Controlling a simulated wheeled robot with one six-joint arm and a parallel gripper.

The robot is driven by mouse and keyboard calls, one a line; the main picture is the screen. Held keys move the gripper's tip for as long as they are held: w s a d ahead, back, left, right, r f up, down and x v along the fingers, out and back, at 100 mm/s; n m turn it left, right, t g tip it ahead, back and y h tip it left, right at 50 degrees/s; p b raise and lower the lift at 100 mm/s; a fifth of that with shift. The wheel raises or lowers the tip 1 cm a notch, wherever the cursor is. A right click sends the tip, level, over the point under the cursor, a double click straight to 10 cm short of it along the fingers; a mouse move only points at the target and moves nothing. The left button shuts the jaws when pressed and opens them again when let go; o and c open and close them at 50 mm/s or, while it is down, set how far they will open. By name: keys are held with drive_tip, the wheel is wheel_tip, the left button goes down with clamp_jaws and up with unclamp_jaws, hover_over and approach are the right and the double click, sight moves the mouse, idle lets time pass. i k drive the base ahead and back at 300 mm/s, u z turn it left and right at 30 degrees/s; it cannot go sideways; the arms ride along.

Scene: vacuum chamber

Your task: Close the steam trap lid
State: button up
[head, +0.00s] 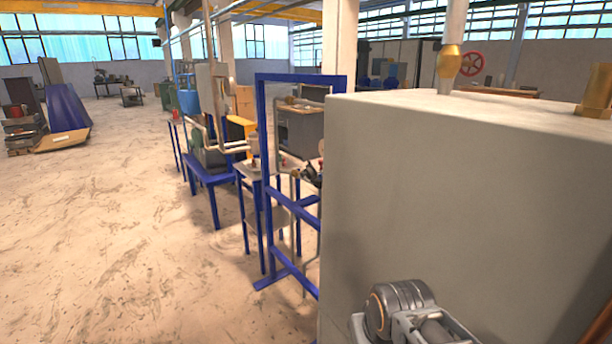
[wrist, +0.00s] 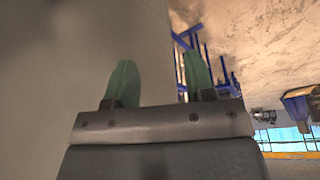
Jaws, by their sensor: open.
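I cannot make out a steam trap or its lid in either view. A large grey box (head: 450,190) with a flat top fills the right side of the head view. Its front is plain, and whatever lies behind it is hidden. My gripper (wrist: 159,68) shows in the wrist view with two green fingers spread apart and nothing between them. A plain grey surface (wrist: 60,70) fills the left of that view, behind the left finger. I cannot tell whether the gripper touches it. In the head view only part of my arm shows at the bottom, beside the box.
A brass fitting (head: 449,65) and a brass block (head: 597,92) stand on the box top. A blue frame (head: 262,180) stands just left of the box, with blue-legged benches (head: 213,183) beyond. A red handwheel (head: 471,64) is behind. The floor (head: 100,230) at left is open.

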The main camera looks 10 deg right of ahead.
sight(310, 172)
drive_tip(key=u, duration=0.4)
drive_tip(key=i, duration=0.5)
drive_tip(key=u, duration=0.9)
drive_tip(key=i, duration=1.35)
drive_tip(key=z, duration=0.3)
drive_tip(key=i, duration=1)
drive_tip(key=z, duration=1.2)
drive_tip(key=i, duration=0.4)
drive_tip(key=z, duration=0.35)
